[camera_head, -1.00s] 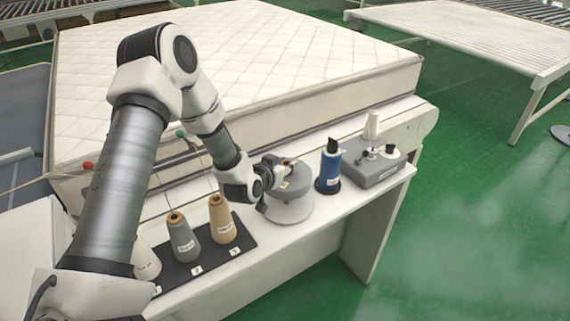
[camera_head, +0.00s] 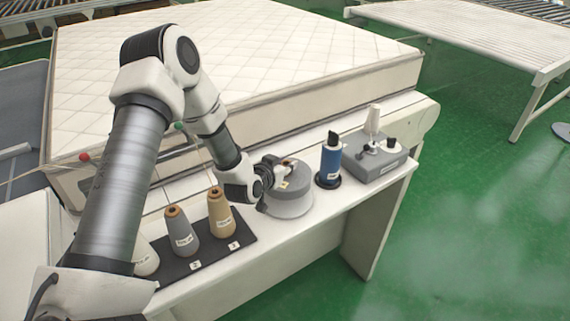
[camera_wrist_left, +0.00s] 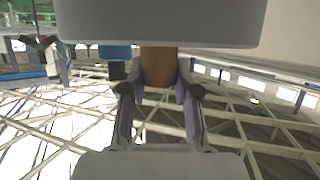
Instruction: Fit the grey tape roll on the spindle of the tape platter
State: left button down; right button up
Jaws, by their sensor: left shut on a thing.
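The grey tape roll (camera_head: 294,182) is a thick grey disc with a brown core and a small label on top. My left gripper (camera_head: 283,170) is shut on it from above and the left. In the left wrist view, the two fingers (camera_wrist_left: 160,100) close on the brown core (camera_wrist_left: 158,68). The roll is roughly level, directly over the pale tape platter (camera_head: 290,208), with almost no gap showing between them. The spindle is hidden by the roll and gripper, so I cannot tell how far the roll sits on it. My right gripper is out of view.
A blue spool (camera_head: 330,160) on a dark base stands just right of the platter, and a grey device (camera_head: 378,166) beyond it. Several thread cones, including a tan one (camera_head: 220,214), stand on a black mat (camera_head: 215,258) at left. A quilted mattress (camera_head: 240,60) lies behind.

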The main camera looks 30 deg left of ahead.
aim_at(285, 180)
pick_arm(q)
jog(key=shift+f+b, duration=2.5)
jog(key=shift+f, duration=0.7)
jog(key=c, duration=0.8)
grip_release()
jog(key=shift+r, duration=0.1)
jog(key=shift+o, duration=0.2)
jog(key=shift+s, duration=0.1)
jog(key=v, duration=1.1)
jog(key=shift+s+r, duration=0.15)
jog(key=shift+s, duration=0.2)
jog(key=shift+d, duration=0.1)
